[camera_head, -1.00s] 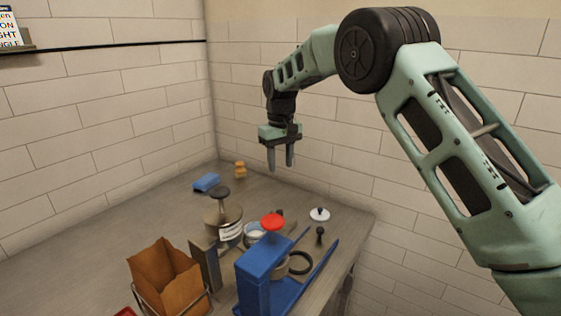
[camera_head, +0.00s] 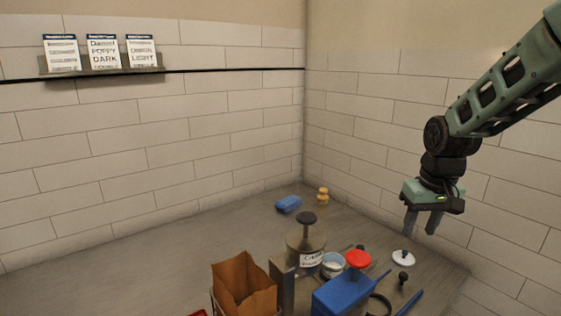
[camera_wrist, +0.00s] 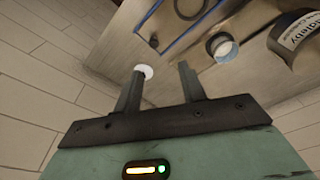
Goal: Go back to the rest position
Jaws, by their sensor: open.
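My gripper (camera_head: 421,222) hangs from my arm at the right of the head view, fingers pointing down, above the right part of the counter and apart from the things on it. In the wrist view its two fingers (camera_wrist: 159,88) stand apart with nothing held between them. A white lid with a dark knob (camera_head: 403,258) lies on the counter below it. That lid also shows behind the left finger in the wrist view (camera_wrist: 145,71).
The counter (camera_head: 130,270) holds a labelled canister (camera_head: 306,248), a blue stand (camera_head: 340,294), a red-topped item (camera_head: 358,260), a brown paper bag (camera_head: 243,284), a blue sponge (camera_head: 289,204) and a wooden piece (camera_head: 322,196). Cards (camera_head: 103,54) stand on a wall shelf. The counter's left is clear.

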